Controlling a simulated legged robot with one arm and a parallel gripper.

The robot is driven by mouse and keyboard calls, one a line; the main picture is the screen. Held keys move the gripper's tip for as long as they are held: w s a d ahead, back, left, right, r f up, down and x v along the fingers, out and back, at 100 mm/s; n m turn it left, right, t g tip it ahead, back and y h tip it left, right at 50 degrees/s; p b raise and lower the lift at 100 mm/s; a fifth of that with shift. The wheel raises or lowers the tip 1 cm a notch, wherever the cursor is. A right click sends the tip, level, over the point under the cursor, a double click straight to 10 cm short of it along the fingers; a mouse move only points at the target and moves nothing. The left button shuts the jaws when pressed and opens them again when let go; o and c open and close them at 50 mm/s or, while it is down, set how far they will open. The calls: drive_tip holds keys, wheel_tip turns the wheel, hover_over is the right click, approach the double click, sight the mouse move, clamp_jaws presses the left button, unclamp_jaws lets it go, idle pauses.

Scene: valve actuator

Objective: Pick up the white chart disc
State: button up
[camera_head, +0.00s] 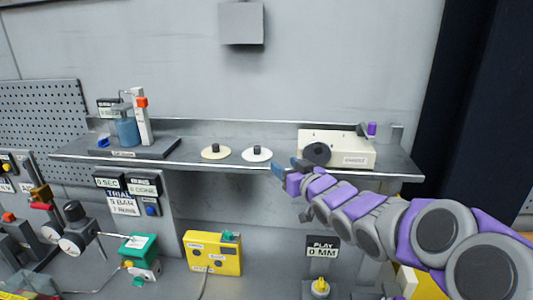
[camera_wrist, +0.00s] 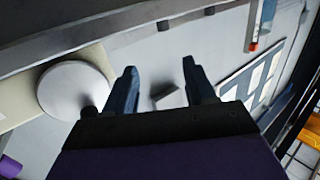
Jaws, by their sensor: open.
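The white chart disc (camera_head: 257,154) lies flat on the metal shelf, with a dark knob standing at its centre. A similar cream disc (camera_head: 215,152) with a dark knob lies just left of it. My gripper (camera_head: 288,168) is to the right of the white disc, near the shelf's front edge, and apart from it. In the wrist view my gripper (camera_wrist: 160,82) shows two dark fingers spread apart with nothing held between them. Two small dark knobs show at the top of that view; I cannot clearly make out the disc faces there.
A cream recorder box (camera_head: 350,150) with a dark round drum (camera_head: 316,153) stands right beside my gripper. A pale round face shows close to the fingers in the wrist view (camera_wrist: 72,88). A blue container (camera_head: 127,131) stands at the shelf's left. A grey box (camera_head: 241,23) hangs on the wall.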

approach(259, 149)
drive_tip(key=x, duration=0.5)
drive_tip(key=shift+w+d+r, duration=0.1)
drive_tip(key=shift+d+r, duration=0.15)
drive_tip(key=shift+r, duration=0.05)
drive_tip(key=shift+w+a, duration=0.65)
drive_tip(key=shift+a, duration=0.3)
drive_tip(key=x, duration=0.3)
drive_tip(key=shift+w+f, duration=0.35)
drive_tip(key=shift+w, duration=0.05)
drive_tip(key=shift+w+a, duration=0.25)
drive_tip(key=shift+w, duration=0.05)
drive_tip(key=c, duration=1)
